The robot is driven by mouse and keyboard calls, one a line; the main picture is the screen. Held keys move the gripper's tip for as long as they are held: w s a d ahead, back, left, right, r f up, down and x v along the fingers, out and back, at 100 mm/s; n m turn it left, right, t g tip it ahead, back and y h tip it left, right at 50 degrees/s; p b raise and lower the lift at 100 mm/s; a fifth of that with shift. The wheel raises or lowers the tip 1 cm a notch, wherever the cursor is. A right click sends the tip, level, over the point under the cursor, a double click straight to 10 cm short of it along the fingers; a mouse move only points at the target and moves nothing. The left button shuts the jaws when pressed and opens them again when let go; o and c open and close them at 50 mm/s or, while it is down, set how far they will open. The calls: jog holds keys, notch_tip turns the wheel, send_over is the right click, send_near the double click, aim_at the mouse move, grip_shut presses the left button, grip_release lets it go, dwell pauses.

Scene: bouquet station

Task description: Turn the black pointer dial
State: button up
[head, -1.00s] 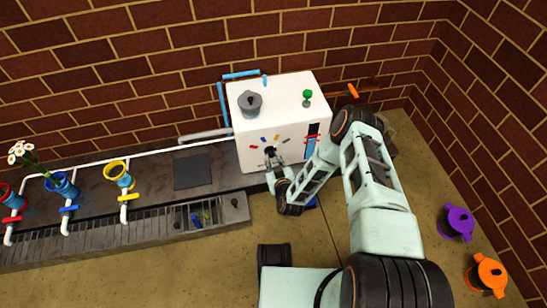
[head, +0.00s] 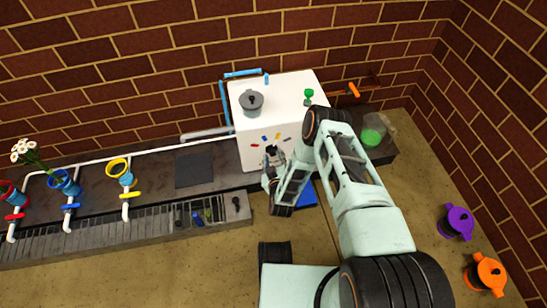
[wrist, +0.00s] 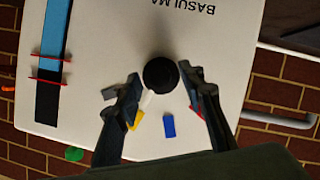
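The black pointer dial (wrist: 161,74) is a round knob on the front of the white machine (wrist: 110,50). In the wrist view it shows between and slightly beyond my fingertips, with a small white tip beside it pointing toward the yellow mark (wrist: 136,120) and blue mark (wrist: 168,126). In the head view the dial (head: 271,150) is small and partly covered by my gripper (head: 268,176). My gripper (wrist: 161,86) is open, one finger on each side of the dial in the picture; I see no contact.
A grey lidded pot (head: 251,102) and green knob (head: 308,95) are on the machine's top. A blue tray (head: 306,195) lies below my arm. A green-filled container (head: 373,131) stands right of the machine.

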notch_tip(320, 180, up, 10)
jog(key=shift+r, duration=0.1)
dwell(0.7)
dwell(0.4)
